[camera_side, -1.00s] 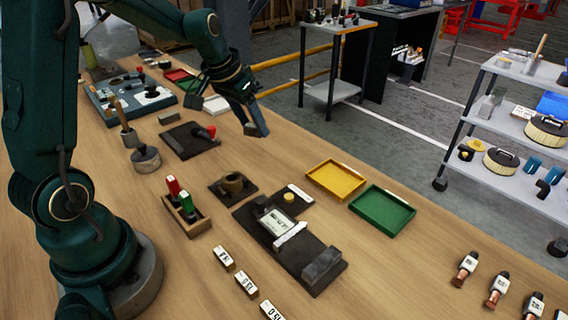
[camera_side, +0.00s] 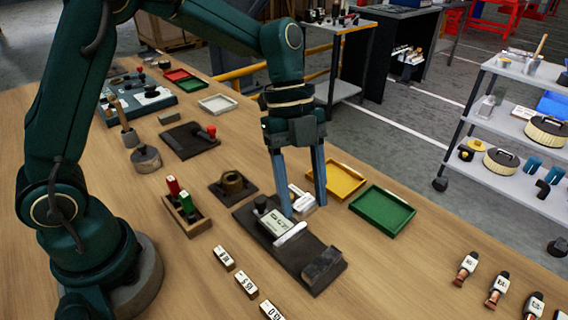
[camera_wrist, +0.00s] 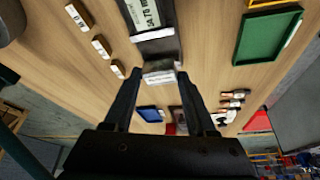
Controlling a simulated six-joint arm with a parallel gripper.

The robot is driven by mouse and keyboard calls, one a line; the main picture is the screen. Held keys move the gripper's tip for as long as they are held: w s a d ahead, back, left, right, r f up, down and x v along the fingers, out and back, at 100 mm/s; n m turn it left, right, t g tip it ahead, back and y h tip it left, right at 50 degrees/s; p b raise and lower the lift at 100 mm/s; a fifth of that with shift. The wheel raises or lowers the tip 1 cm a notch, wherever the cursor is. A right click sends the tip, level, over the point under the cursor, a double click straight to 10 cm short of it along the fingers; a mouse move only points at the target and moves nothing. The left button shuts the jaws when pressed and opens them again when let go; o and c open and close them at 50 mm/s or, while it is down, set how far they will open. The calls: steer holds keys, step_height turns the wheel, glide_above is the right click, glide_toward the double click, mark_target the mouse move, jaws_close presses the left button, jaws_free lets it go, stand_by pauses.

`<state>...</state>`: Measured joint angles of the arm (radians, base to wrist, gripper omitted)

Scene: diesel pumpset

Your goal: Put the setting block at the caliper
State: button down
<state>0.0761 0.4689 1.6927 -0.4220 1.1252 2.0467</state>
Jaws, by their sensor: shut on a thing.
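My gripper (camera_side: 304,208) is above the dark mat, its two fingers pointing down. In the wrist view its fingertips (camera_wrist: 160,76) close on a small pale block with a white label (camera_wrist: 158,78), which I take for the setting block. In the side view the block (camera_side: 306,206) shows between the fingers, apparently in the air. The caliper (camera_side: 274,224), with its lit display, lies on the mat; the display also shows in the wrist view (camera_wrist: 151,15). A pale strip (camera_side: 290,234) lies beside the display. One finger partly covers the view of the mat.
A dark block (camera_side: 323,266) sits at the mat's near end. Yellow (camera_side: 343,166) and green (camera_side: 384,222) trays lie to the right. Several number tags (camera_side: 245,284) line the near left. A stamp rack (camera_side: 187,220) stands further left. Bare wood lies right of the mat.

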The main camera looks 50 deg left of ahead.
mark_target(307, 257)
steer(key=shift+s+d+m, duration=0.15)
steer(key=shift+s+d, duration=0.2)
steer(key=shift+d, duration=0.2)
steer(key=shift+s+d+m, duration=0.15)
steer(key=shift+s+d, duration=0.15)
steer(key=shift+d, duration=0.2)
steer(key=shift+f, duration=3.6)
steer(key=shift+f, duration=0.3)
steer(key=shift+c, duration=0.6)
jaws_free()
step_height(307, 257, up, 7)
